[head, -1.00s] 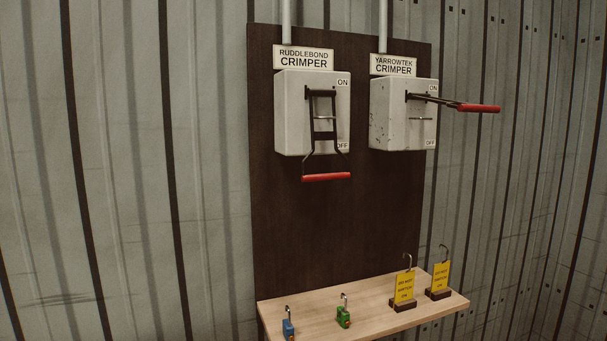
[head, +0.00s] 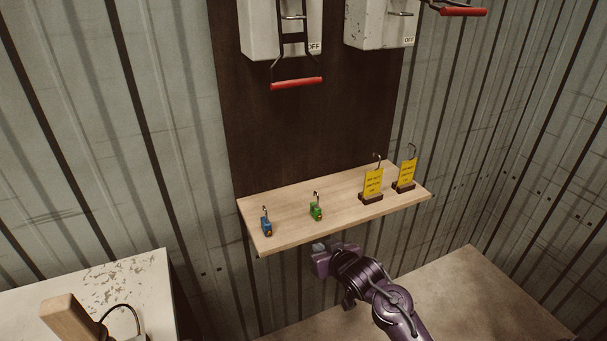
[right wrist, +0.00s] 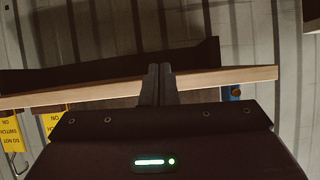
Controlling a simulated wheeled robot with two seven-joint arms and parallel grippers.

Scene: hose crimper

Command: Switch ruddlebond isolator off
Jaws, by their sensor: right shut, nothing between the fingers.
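The ruddlebond isolator (head: 258,38) is the left grey box on the dark board, cut off by the top edge of the head view. Its black lever (head: 291,45) hangs down past the OFF label, with its red grip (head: 297,84) below the box. My right gripper (head: 318,247) is below and in front of the shelf's front edge, well below the red grip and apart from it. In the right wrist view its two fingers (right wrist: 160,84) are together with nothing between them. My left gripper is out of view.
The second isolator (head: 378,30) stands to the right, its red-gripped lever (head: 462,12) sticking out rightward. The wooden shelf (head: 285,228) carries a blue padlock (head: 266,225), a green padlock (head: 316,212) and two yellow tags (head: 372,184). A worn cabinet (head: 110,275) is at lower left.

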